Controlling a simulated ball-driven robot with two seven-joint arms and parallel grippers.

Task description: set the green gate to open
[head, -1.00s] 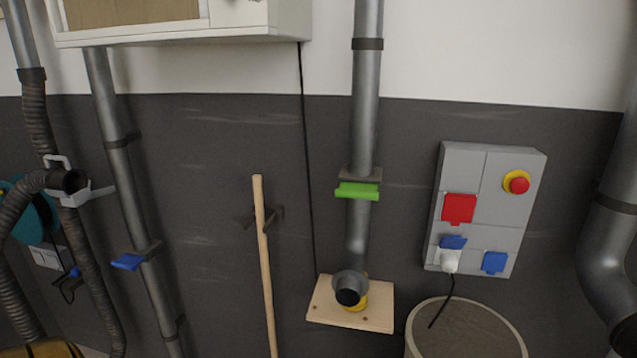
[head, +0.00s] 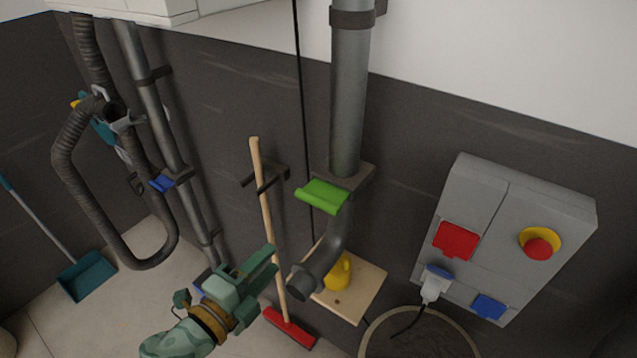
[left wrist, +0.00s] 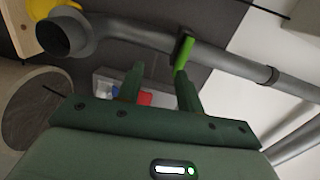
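The green gate (head: 322,194) is a bright green slide with a lipped front edge. It sticks out at the front of a grey slot plate (head: 345,174) on the middle vertical pipe (head: 349,100). My left gripper (head: 270,266) is below and left of the gate, apart from it. In the left wrist view its two fingers (left wrist: 160,84) stand apart with nothing between them. The green gate (left wrist: 181,58) shows there edge-on, just beyond the right finger's tip. My right gripper is in no view.
Below the gate the pipe bends to an open end (head: 303,286), beside a wooden shelf (head: 368,287) with a yellow object (head: 340,271). A broom (head: 267,200) leans at left. A grey switch box (head: 505,235) hangs at right. A blue gate (head: 163,184) sits on the left pipe.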

